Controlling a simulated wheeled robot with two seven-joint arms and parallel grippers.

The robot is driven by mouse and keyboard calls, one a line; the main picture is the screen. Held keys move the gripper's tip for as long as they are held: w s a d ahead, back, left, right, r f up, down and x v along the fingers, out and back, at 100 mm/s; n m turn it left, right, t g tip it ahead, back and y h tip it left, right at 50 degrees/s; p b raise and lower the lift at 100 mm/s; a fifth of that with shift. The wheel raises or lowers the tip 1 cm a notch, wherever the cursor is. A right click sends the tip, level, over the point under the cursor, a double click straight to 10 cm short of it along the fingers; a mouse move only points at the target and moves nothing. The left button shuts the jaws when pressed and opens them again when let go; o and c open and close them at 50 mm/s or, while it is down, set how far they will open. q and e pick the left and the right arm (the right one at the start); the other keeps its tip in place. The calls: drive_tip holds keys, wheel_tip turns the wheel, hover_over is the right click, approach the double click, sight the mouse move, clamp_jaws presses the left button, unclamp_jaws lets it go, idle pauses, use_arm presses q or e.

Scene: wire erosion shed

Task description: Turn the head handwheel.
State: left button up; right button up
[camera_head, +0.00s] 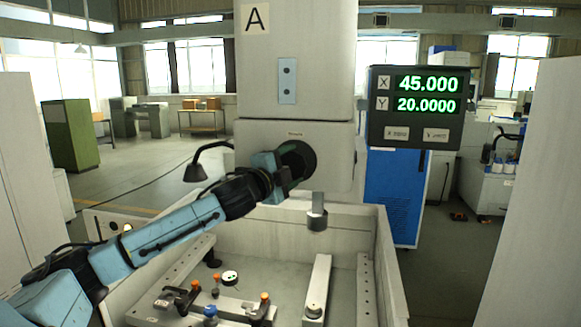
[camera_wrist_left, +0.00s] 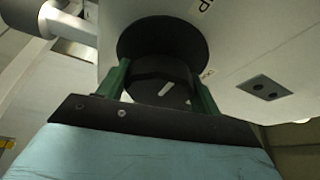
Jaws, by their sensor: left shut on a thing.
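The head handwheel (camera_head: 299,159) is a dark round wheel on the front of the grey machine head (camera_head: 330,140), under a small label. In the left wrist view the handwheel (camera_wrist_left: 160,40) shows as a dark disc with a dark hub bearing a light mark. My left gripper (camera_head: 285,172) reaches in from the left and covers part of the wheel. In the left wrist view its two green fingers (camera_wrist_left: 160,86) stand on either side of the hub, shut on it. My right gripper is in neither view.
A black lamp (camera_head: 200,170) hangs left of the head. Below is an open tank (camera_head: 378,265) with clamps and fixtures. A vertical cylinder (camera_head: 317,212) hangs under the head.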

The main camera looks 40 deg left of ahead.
use_arm(q)
drive_tip(key=shift+m, duration=0.4)
drive_tip(key=o, duration=1)
drive_tip(key=shift+s+f+b, duration=0.2)
drive_tip(key=shift+s+b, duration=0.2)
drive_tip(key=shift+b, duration=0.2)
drive_tip(key=s+d+b, duration=0.1)
drive_tip(key=s+b, duration=1.1)
drive_tip(key=b, duration=0.9)
drive_tip(key=shift+s+d+f+b, duration=0.2)
drive_tip(key=shift+d+b, duration=0.1)
drive_tip(key=shift+b, duration=0.1)
